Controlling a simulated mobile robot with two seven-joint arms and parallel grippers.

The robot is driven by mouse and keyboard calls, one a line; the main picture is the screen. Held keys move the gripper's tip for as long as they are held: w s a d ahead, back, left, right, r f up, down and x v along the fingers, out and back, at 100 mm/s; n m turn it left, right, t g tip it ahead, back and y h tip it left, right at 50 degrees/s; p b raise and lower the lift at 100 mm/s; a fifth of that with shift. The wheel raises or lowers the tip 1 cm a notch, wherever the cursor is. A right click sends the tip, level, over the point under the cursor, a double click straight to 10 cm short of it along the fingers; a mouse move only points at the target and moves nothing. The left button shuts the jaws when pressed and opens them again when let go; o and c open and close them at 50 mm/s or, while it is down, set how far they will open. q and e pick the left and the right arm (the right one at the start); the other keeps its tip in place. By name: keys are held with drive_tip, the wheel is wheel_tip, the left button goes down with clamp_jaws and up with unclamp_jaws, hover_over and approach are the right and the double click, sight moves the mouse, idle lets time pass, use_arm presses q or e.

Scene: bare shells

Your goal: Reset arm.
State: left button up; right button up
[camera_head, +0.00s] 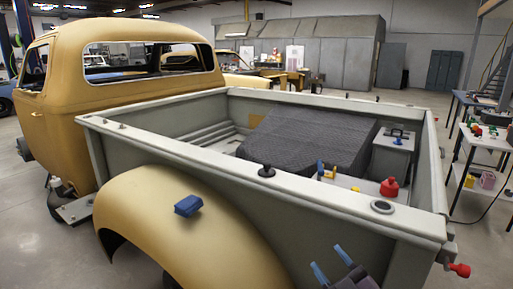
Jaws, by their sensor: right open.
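My right gripper (331,264) is at the bottom edge of the head view, right of centre. Its two blue fingertips are apart, with nothing between them. It is in front of the grey side wall of the truck bed (330,195), outside the bed. The rest of my right arm is mostly cut off by the frame's lower edge. My left gripper does not show.
A tan pickup truck (150,60) fills the left and middle. A blue block (188,206) lies on its fender (180,235). A dark padded cover (305,138) and a red can (389,188) are in the bed. Worktables (490,140) stand at right.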

drive_tip(key=s+d+f+m+g+h, duration=0.6)
drive_tip(key=s+d+f+m+h, duration=0.4)
drive_tip(key=d+m+h, duration=0.25)
drive_tip(key=s+f+g+y, duration=0.1)
drive_tip(key=s+f+g, duration=0.35)
drive_tip(key=s, duration=0.35)
drive_tip(key=s+f+g+y, duration=0.25)
drive_tip(key=s+g, duration=0.25)
drive_tip(key=s, duration=0.3)
drive_tip(key=w+f+t, duration=0.7)
drive_tip(key=f+t, duration=0.1)
drive_tip(key=f, duration=0.2)
drive_tip(key=shift+n, duration=0.45)
drive_tip(key=shift+w, duration=0.1)
